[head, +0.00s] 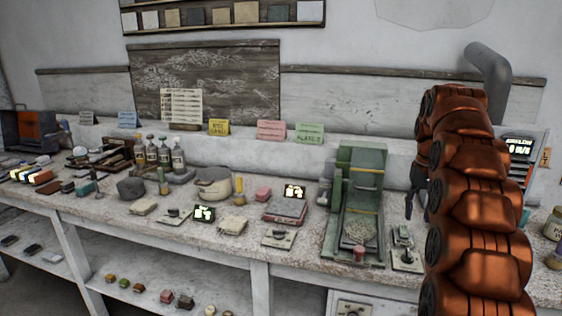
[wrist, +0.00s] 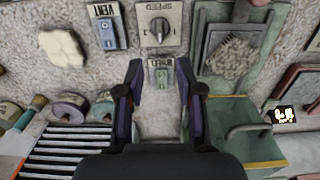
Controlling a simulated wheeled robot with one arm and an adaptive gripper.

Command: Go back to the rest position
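My gripper (wrist: 160,78) is open in the wrist view, its two dark fingers apart with nothing held between them. Past the fingertips a small labelled switch block (wrist: 159,75) and a dial plate (wrist: 159,24) lie on the bench. In the head view my gripper (head: 417,188) hangs beside my orange arm, pointing down above the bench, just right of the green machine (head: 370,165). My arm hides part of the bench's right end. No plaster sphere is held.
The speckled bench (head: 305,245) is crowded with bottles (head: 165,155), a lidded pot (head: 214,183) and small boxes. A grey pipe (head: 490,65) and a lit panel (head: 520,147) stand behind my arm. A lower shelf (head: 150,292) holds small blocks.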

